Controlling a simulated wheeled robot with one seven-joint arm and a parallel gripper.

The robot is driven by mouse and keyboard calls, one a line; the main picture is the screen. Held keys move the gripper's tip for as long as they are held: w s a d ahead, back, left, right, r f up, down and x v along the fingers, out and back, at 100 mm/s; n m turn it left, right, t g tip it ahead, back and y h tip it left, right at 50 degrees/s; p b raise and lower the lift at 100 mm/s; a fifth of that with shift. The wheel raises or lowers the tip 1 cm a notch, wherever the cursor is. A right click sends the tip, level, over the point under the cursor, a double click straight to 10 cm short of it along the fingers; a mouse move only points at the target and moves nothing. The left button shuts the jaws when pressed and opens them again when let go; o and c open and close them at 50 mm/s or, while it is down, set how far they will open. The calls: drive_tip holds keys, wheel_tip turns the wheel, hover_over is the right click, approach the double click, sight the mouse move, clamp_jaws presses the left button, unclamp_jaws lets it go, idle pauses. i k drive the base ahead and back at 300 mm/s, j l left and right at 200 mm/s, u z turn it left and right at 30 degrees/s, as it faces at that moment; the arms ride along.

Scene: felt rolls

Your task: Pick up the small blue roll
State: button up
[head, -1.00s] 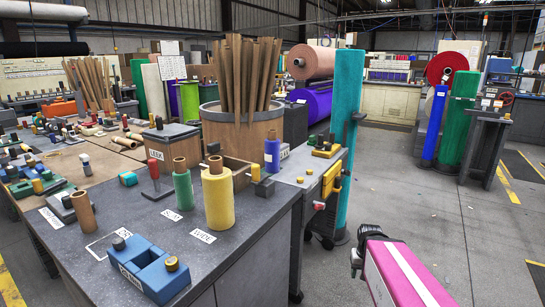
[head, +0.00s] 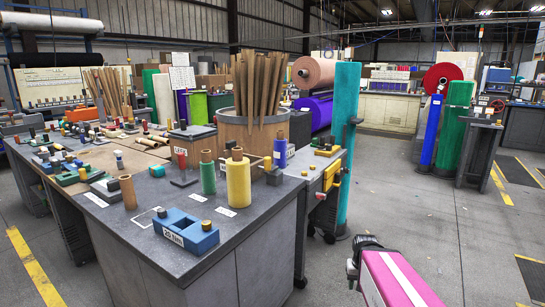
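No gripper fingers can be made out.
A blue block (head: 187,232) lies near the bench's front edge. A brown roll (head: 128,192) stands at its left. A wide bin of brown tubes (head: 252,130) and a tall teal roll (head: 347,140) stand behind the bench. Open floor (head: 420,215) lies to the right.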

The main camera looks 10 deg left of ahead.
sight(280, 152)
drive_tip(key=u, duration=1.6)
drive_tip(key=l+u, duration=0.2)
drive_tip(key=l, duration=0.45)
drive_tip(key=l+u, duration=0.2)
drive_tip(key=l, duration=0.45)
drive_tip(key=k+l+u, duration=0.2)
drive_tip(key=l, duration=0.45)
drive_tip(key=i, duration=0.05)
